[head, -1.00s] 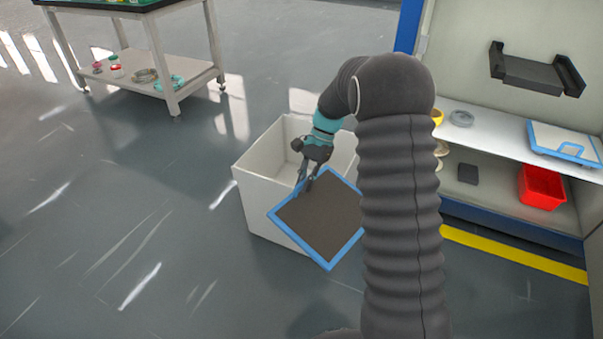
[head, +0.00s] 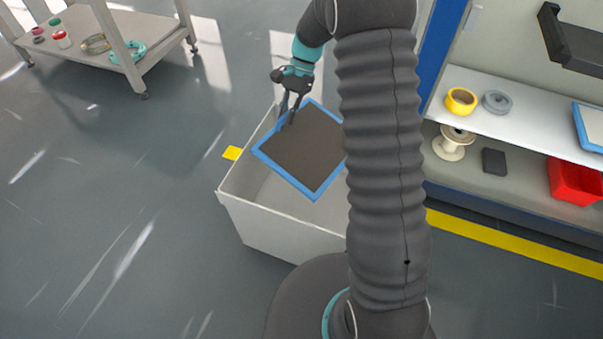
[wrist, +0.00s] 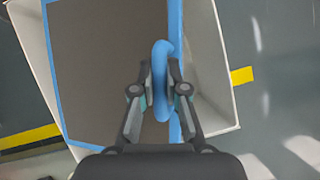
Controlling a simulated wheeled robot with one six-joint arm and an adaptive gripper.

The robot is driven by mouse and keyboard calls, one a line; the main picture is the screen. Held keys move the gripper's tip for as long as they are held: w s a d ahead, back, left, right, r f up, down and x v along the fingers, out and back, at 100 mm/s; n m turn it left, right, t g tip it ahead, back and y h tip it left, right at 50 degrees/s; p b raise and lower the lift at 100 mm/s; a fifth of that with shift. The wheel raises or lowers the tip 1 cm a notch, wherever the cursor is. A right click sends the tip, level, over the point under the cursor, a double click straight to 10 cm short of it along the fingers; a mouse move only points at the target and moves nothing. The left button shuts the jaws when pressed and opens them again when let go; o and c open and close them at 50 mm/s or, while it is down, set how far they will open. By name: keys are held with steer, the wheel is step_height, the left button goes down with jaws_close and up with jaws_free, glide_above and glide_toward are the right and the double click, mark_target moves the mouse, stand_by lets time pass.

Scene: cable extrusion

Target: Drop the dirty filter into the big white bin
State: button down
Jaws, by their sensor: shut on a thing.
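The dirty filter (head: 302,152) is a dark brown-grey square panel in a blue frame. My gripper (head: 288,122) is shut on it, at the blue handle (wrist: 162,80) on one edge, as the wrist view shows. The filter is held tilted over the opening of the big white bin (head: 275,232). In the wrist view the filter (wrist: 105,60) lies between my gripper (wrist: 160,85) and the bin (wrist: 208,75), covering much of the opening. My arm hides the bin's right part in the head view. The visible part of the bin's inside looks empty.
A shelf unit (head: 480,115) stands at the right, with yellow tape (head: 460,101), a spool (head: 453,142) and a red box (head: 575,181). A white cart (head: 100,65) stands at the upper left. Yellow stripes (head: 510,242) mark the floor. The floor at left is clear.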

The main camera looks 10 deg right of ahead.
mark_target(288, 130)
steer(key=shift+f+b, duration=1.05)
steer(key=shift+f, duration=1.95)
steer(key=c, duration=1.1)
jaws_free()
steer(key=shift+r, duration=0.1)
steer(key=v, duration=1.2)
steer(key=shift+s, duration=0.1)
